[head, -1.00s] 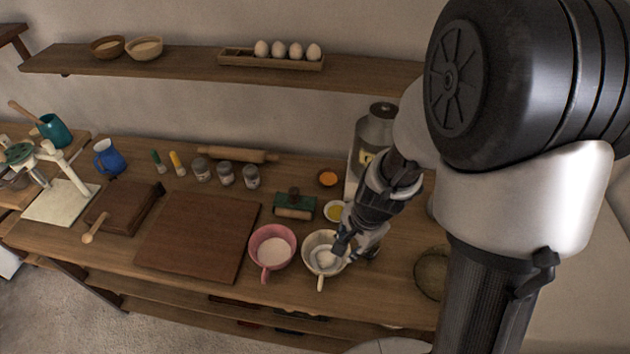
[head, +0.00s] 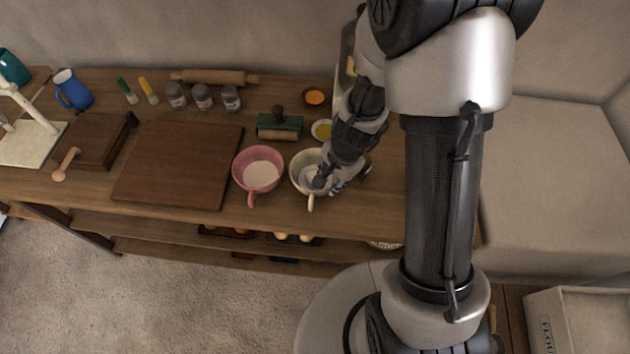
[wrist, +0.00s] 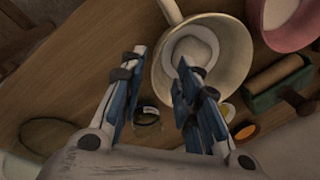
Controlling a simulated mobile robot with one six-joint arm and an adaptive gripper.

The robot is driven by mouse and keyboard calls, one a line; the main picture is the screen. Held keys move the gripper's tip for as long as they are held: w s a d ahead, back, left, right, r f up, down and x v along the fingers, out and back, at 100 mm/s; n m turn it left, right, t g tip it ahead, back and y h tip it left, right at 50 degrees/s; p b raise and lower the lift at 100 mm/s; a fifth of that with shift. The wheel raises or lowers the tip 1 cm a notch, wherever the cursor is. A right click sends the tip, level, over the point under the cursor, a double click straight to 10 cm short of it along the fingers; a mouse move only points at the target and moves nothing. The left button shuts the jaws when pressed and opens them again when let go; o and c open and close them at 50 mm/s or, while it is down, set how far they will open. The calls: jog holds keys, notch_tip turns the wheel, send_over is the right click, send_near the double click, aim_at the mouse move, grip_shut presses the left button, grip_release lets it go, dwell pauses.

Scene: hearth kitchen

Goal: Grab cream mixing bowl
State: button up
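The cream mixing bowl (head: 296,172) stands on the wooden worktop and has a handle toward the front edge. White contents show inside it. In the wrist view the bowl (wrist: 228,75) lies under my gripper (wrist: 161,60). The two fingers are apart: the right one reaches over the bowl's inside, the left one is outside its rim. They appear to straddle the wall, with a gap between them. Whether either finger touches the bowl cannot be told. In the head view my gripper (head: 328,183) is at the bowl's right side and hides part of that rim.
A pink bowl (head: 241,180) with white contents stands close to the left. A large dark board (head: 178,165) lies farther left.

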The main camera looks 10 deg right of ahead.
aim_at(330, 188)
jog(key=f+b, duration=0.2)
jog(key=f, duration=0.1)
jog(key=f+b, duration=0.1)
jog(key=f, duration=0.1)
jog(key=shift+w+a, duration=0.2)
jog(key=shift+a, duration=0.05)
jog(key=shift+r, duration=0.15)
jog(key=shift+c, duration=0.6)
grip_shut()
